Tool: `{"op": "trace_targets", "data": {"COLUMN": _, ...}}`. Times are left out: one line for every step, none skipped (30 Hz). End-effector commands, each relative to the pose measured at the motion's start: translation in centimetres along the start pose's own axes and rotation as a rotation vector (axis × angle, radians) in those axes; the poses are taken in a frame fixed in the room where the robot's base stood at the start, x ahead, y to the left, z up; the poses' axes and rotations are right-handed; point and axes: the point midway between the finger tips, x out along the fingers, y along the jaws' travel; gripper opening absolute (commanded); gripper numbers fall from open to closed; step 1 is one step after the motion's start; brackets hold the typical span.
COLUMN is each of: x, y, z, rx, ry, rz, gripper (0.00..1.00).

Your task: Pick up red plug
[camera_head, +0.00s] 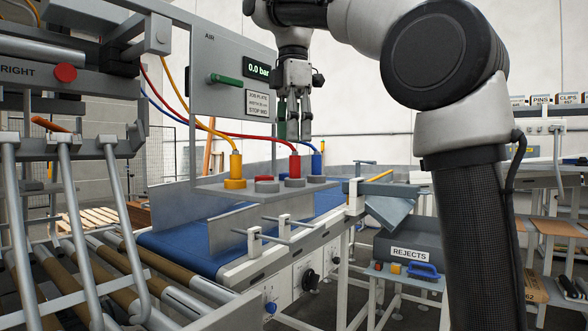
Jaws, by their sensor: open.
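The red plug (294,168) stands upright on a grey socket plate (223,191), with a red hose running from its top to the upper left. A yellow plug (235,171) stands to its left and a blue plug (317,164) to its right, each with its own hose. My gripper (300,134) points down just above the red plug, with its fingers apart and nothing between them. The fingers overlap the hose in the picture, so I cannot tell whether they touch it.
A grey panel (229,108) with a green lever (229,79) and a "0.0 bar" display (257,67) stands behind the plugs. A blue conveyor (180,245) runs below the plate. A REJECTS bin (408,252) is at right. Metal bars (70,190) crowd the left.

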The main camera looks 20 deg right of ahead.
Motion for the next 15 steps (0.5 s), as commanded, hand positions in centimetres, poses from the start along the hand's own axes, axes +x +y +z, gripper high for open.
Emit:
{"op": "trace_targets", "data": {"x": 0.5, "y": -0.1, "z": 0.0, "rx": -0.006, "ry": -0.001, "rz": -0.002, "gripper": 0.47}}
{"op": "trace_targets", "data": {"x": 0.8, "y": -0.1, "z": 0.0, "rx": -0.007, "ry": -0.001, "rz": -0.003, "gripper": 0.47}}
{"op": "trace_targets", "data": {"x": 1.3, "y": -0.1, "z": 0.0, "rx": -0.006, "ry": -0.001, "rz": -0.003, "gripper": 0.47}}
{"op": "trace_targets", "data": {"x": 1.6, "y": -0.1, "z": 0.0, "rx": -0.006, "ry": -0.001, "rz": -0.001, "gripper": 0.47}}
{"op": "trace_targets", "data": {"x": 1.8, "y": -0.1, "z": 0.0, "rx": -0.005, "ry": -0.001, "rz": -0.002, "gripper": 0.47}}
{"op": "trace_targets", "data": {"x": 2.1, "y": -0.1, "z": 0.1, "rx": -0.005, "ry": -0.001, "rz": -0.002, "gripper": 0.47}}
{"op": "trace_targets", "data": {"x": 2.4, "y": 0.0, "z": 0.1, "rx": -0.004, "ry": 0.000, "rz": -0.001, "gripper": 0.47}}
{"op": "trace_targets", "data": {"x": 2.7, "y": -0.1, "z": 0.1, "rx": -0.004, "ry": -0.001, "rz": -0.002, "gripper": 0.47}}
{"op": "trace_targets", "data": {"x": 3.3, "y": -0.1, "z": 0.2, "rx": -0.003, "ry": -0.001, "rz": -0.002, "gripper": 0.47}}
{"op": "trace_targets", "data": {"x": 3.8, "y": -0.1, "z": 0.3, "rx": -0.003, "ry": -0.001, "rz": -0.002, "gripper": 0.47}}
{"op": "trace_targets", "data": {"x": 4.3, "y": 0.0, "z": 0.3, "rx": -0.003, "ry": -0.001, "rz": -0.003, "gripper": 0.47}}
{"op": "trace_targets", "data": {"x": 5.0, "y": 0.0, "z": 0.4, "rx": -0.002, "ry": -0.001, "rz": -0.002, "gripper": 0.47}}
{"op": "trace_targets", "data": {"x": 5.5, "y": 0.0, "z": 0.4, "rx": -0.002, "ry": -0.001, "rz": -0.002, "gripper": 0.47}}
{"op": "trace_targets", "data": {"x": 5.9, "y": 0.0, "z": 0.4, "rx": -0.003, "ry": -0.001, "rz": -0.002, "gripper": 0.47}}
{"op": "trace_targets", "data": {"x": 6.4, "y": 0.0, "z": 0.4, "rx": -0.003, "ry": 0.000, "rz": -0.001, "gripper": 0.47}}
